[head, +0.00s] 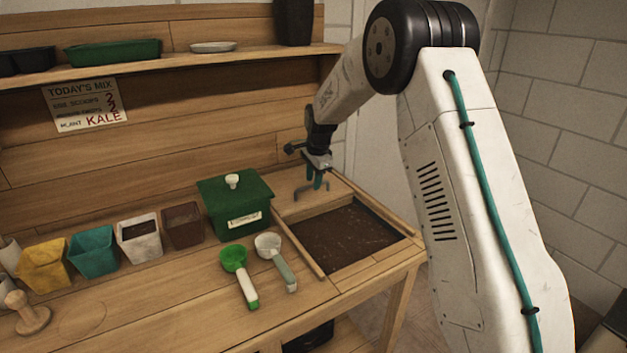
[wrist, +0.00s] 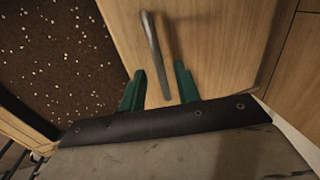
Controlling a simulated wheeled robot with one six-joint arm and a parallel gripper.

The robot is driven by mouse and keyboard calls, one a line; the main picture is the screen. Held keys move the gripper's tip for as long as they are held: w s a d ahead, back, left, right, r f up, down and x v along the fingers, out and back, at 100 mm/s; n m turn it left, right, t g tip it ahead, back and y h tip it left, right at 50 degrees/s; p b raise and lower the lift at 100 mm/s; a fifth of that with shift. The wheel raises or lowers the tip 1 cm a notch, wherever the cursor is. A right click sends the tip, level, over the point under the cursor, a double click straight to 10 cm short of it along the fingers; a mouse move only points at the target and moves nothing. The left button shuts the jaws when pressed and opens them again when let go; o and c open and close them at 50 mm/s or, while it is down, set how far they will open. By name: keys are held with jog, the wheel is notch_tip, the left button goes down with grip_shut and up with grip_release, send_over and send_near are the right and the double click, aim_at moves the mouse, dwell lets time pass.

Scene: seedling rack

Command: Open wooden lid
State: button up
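The wooden lid (head: 286,188) lies at the back of the soil bin, at the right end of the bench. Dark soil (head: 345,238) shows uncovered in front of it. My gripper (head: 316,182) is over the lid, pointing down. In the wrist view the lid (wrist: 222,35) fills the middle, with soil at the left. A grey metal bar handle (wrist: 152,45) runs between the two green fingers. My gripper is open, with a gap on both sides of the bar. I cannot tell how high the fingertips are above the lid.
A green lidded box (head: 232,207) stands just left of the bin. A green scoop (head: 240,275) and a white scoop (head: 275,262) lie in front of it. Several small pots line the bench to the left. A shelf (head: 180,62) runs above.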

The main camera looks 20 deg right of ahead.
notch_tip(320, 180, up, 7)
jog(key=s, duration=0.1)
jog(key=shift+s+d, duration=0.15)
jog(key=shift+s, duration=0.05)
dwell(0.4)
jog(key=s+a+r+n, duration=0.1)
jog(key=s+r+n, duration=0.2)
jog(key=s, duration=1.3)
jog(key=s+a+r+n, duration=0.2)
jog(key=s+n, duration=0.5)
jog(key=s, duration=1)
jog(key=s+a+r+n, duration=0.2)
jog(key=s+r+n, duration=0.2)
jog(key=s, duration=1.3)
jog(key=shift+r+n+g, duration=0.25)
jog(key=shift+n+g, duration=0.15)
jog(key=shift+n, duration=0.7)
